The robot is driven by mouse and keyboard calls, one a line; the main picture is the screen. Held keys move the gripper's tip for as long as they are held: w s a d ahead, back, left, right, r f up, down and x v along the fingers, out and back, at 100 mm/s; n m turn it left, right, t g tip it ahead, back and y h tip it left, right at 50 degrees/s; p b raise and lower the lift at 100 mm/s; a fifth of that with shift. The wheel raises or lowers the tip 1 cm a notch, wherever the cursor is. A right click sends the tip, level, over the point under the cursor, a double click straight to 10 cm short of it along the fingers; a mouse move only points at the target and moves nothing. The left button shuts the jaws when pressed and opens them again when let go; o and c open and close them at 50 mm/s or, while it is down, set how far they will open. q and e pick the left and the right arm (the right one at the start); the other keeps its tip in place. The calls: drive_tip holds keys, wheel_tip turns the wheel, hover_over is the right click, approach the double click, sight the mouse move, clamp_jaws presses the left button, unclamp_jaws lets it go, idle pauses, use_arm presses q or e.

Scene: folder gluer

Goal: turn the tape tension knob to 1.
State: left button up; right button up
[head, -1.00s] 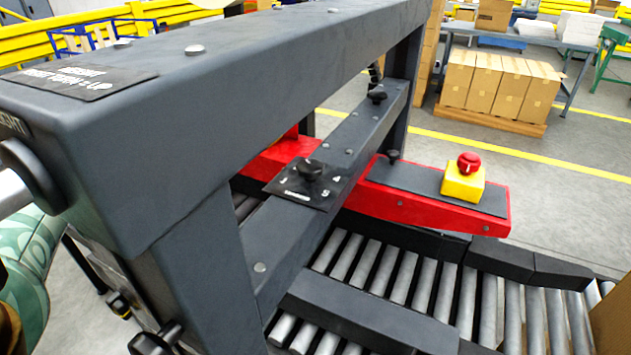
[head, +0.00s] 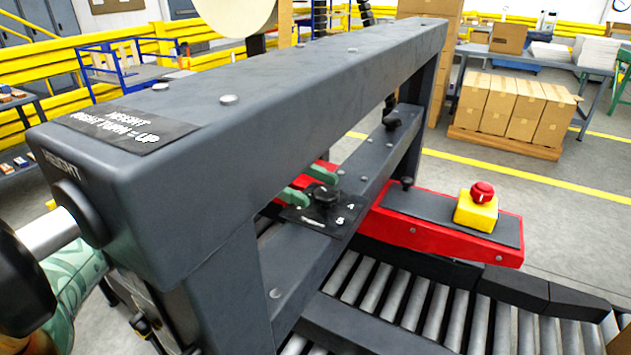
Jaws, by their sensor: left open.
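The tape tension knob (head: 325,195) is a small black knob on a black plate (head: 318,218) with white marks, set on a grey beam inside the machine frame. A 4 and a 5 can be made out on the plate; the knob's pointer is too small to read. My left gripper (head: 307,185) shows as two green fingertips under the top beam, open, just left of and behind the knob. Whether they touch the knob I cannot tell. The top beam hides the rest of that gripper. My right gripper is out of view.
The thick grey top beam (head: 270,85) spans above the knob. A red emergency button on a yellow box (head: 476,212) sits on the red arm at right. Smaller black knobs (head: 391,122) stand farther along the beam. Rollers (head: 400,305) lie below. A height handle is at left.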

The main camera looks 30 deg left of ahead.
use_arm(q)
drive_tip(key=shift+s+d, duration=0.1)
drive_tip(key=shift+d, duration=0.85)
drive_tip(key=c, duration=0.9)
drive_tip(key=shift+c, duration=0.2)
drive_tip(key=shift+p, duration=0.45)
drive_tip(key=shift+r+t+p, duration=0.1)
drive_tip(key=shift+t+p, duration=0.3)
drive_tip(key=shift+p, duration=0.05)
drive_tip(key=shift+n+t+p, duration=0.5)
drive_tip(key=shift+n+p, duration=0.1)
drive_tip(key=shift+p, duration=0.4)
